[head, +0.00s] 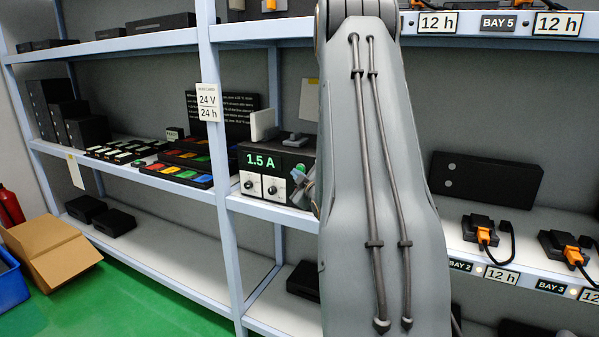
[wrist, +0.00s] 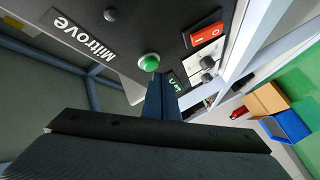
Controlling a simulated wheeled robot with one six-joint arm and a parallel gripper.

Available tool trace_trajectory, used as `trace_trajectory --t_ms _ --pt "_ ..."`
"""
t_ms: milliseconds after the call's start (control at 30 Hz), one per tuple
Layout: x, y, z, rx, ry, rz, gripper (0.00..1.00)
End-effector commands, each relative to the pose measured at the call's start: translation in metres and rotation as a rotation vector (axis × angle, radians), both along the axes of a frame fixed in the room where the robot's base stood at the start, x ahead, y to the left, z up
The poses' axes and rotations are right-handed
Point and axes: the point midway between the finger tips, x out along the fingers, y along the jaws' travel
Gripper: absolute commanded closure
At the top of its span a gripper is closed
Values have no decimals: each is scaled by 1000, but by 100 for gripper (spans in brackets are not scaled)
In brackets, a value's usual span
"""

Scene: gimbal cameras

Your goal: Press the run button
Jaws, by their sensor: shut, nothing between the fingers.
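The black power unit (head: 262,180) stands on the middle shelf in the head view, with a green 1.5 A readout and two white knob plates. In the wrist view its dark front panel (wrist: 165,25) fills the top, lettered Miltrove. A round green button (wrist: 149,62) sits on this panel, beside a red rocker switch (wrist: 207,35). My gripper (wrist: 158,78) is shut and empty, its fingertips just below the green button in the picture. I cannot tell whether they touch it. In the head view my arm hides the unit's right side and most of the gripper.
A shelf upright (head: 216,150) with a 24 V / 24 h tag stands left of the unit. Trays of coloured parts (head: 180,172) lie farther left. Black packs with orange plugs (head: 483,235) stand at right. An open cardboard box (head: 50,250) is on the green floor.

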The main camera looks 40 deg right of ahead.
Motion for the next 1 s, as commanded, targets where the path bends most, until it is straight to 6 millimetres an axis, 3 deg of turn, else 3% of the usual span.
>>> trace_trajectory --t_ms 1000 --pt "4 -9 -1 1 1 0 100"
